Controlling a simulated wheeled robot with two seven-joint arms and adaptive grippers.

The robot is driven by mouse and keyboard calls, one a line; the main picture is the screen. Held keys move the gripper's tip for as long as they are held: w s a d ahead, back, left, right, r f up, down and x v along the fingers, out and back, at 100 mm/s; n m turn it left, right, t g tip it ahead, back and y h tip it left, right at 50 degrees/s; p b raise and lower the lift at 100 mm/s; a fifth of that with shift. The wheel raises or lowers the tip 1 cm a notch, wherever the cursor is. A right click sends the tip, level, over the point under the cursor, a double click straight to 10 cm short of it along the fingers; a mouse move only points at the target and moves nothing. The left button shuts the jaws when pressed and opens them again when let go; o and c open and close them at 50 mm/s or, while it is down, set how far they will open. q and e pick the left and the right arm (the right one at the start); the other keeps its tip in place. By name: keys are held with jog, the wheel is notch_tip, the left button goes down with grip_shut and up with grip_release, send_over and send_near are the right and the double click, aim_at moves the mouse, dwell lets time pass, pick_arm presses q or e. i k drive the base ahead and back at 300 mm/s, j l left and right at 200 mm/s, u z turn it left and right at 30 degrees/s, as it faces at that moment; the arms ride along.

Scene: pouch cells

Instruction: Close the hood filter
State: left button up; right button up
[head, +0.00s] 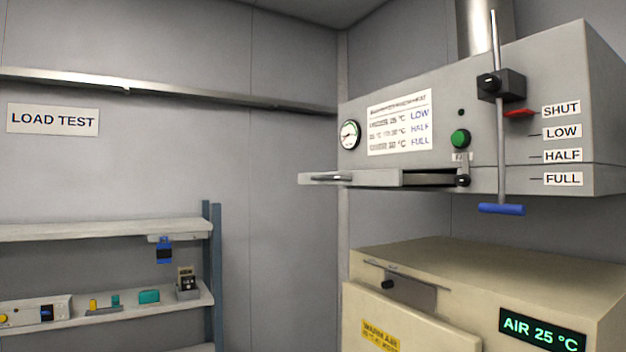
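The grey hood (400,165) hangs at the right of the head view. Its filter (376,178) looks like a flat grey drawer in the lower front, with a metal bar handle (327,178) at its outer end. The filter sticks out to the left past the hood's front. A dark gap (430,179) shows between its grey panel and a black knob (463,181). How far it reaches inside is hidden. Neither of my grippers is in view.
A blue-handled damper rod (501,209) hangs at the hood's right, its red pointer (519,113) near SHUT. A beige oven (470,262) reading AIR 25 °C stands below. Shelves (110,230) with small devices are at left. The space left of the filter looks clear.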

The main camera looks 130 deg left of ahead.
aim_at(394, 177)
jog(key=u, duration=4.3)
